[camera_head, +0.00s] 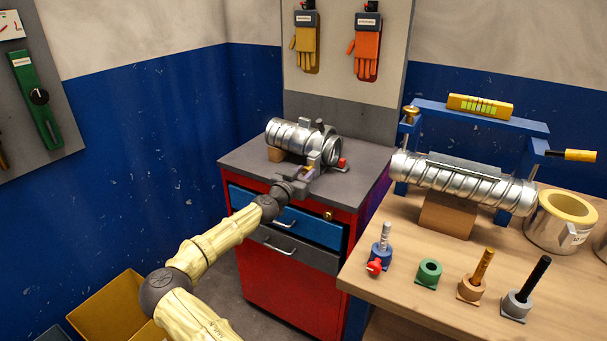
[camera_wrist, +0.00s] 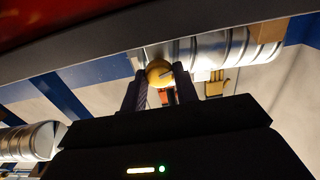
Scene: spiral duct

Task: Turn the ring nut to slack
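A silver spiral duct (camera_head: 292,138) lies on the grey top of the red cabinet in the head view; it also shows along the top of the wrist view (camera_wrist: 228,48). A round brass-coloured part (camera_wrist: 158,72), which looks like the ring nut, is near the duct's end in the wrist view. In the head view, my gripper (camera_head: 308,172) is at the duct's right end and hides that spot. In the wrist view, my gripper (camera_wrist: 160,90) has its two fingers apart, one on each side of the brass part. I cannot tell whether they touch it.
A red knob (camera_head: 341,163) is just right of my gripper. The cabinet's blue drawer (camera_head: 300,232) is slightly open below. A wooden bench (camera_head: 400,265) on the right holds another duct (camera_head: 465,184), a blue frame (camera_head: 480,117) and several small stands. An open yellow box (camera_head: 112,310) is at lower left.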

